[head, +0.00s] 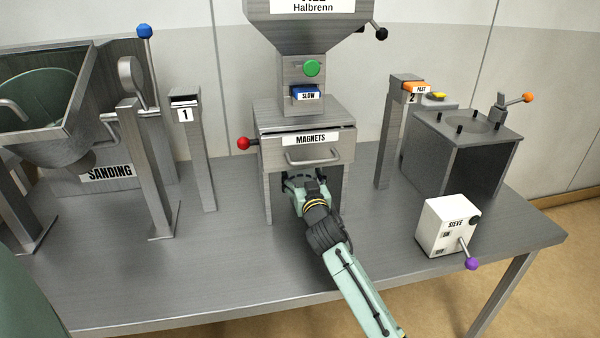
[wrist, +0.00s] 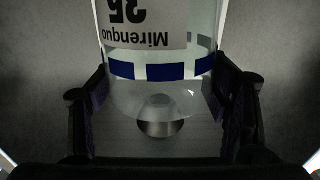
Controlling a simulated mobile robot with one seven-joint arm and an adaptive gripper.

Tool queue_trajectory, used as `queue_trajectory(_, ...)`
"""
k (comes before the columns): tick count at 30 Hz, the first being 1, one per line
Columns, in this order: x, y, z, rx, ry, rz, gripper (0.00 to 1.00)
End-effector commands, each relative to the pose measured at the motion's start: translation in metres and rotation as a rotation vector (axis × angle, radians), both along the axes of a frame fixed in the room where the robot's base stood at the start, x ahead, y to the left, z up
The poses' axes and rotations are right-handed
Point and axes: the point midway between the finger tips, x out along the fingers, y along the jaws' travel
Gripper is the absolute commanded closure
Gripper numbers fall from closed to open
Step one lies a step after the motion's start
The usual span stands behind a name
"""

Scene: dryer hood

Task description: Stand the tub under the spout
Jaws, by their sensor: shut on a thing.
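The clear tub (wrist: 160,95) has a blue band and a white label that reads upside down in the wrist view. My gripper (wrist: 160,110) is shut on it, with a finger at each side. In the head view my gripper (head: 303,178) reaches into the opening below the MAGNETS drawer (head: 310,148) of the steel hopper machine (head: 300,20). The tub cannot be made out there. A round grey metal piece (wrist: 160,128) shows at the tub's edge in the wrist view; I cannot tell whether it is the spout. The tub's far end is out of frame.
Steel walls flank the opening closely. Post 1 (head: 195,150) stands to the left and post 2 (head: 390,140) to the right. A white SIEVE switch box (head: 440,228) sits at the right front of the metal table (head: 210,260). The table's front middle is clear apart from my arm.

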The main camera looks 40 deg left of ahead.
Motion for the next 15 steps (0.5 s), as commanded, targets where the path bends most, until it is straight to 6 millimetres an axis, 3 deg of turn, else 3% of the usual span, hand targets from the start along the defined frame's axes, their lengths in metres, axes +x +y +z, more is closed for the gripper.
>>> queue_trajectory(5,0.019,0.024,0.003,-0.003,-0.002,0.002,0.59)
queue_trajectory(9,0.018,0.022,-0.013,-0.001,0.001,0.0,0.59)
queue_trajectory(15,0.018,0.022,-0.015,0.001,-0.001,0.001,0.59)
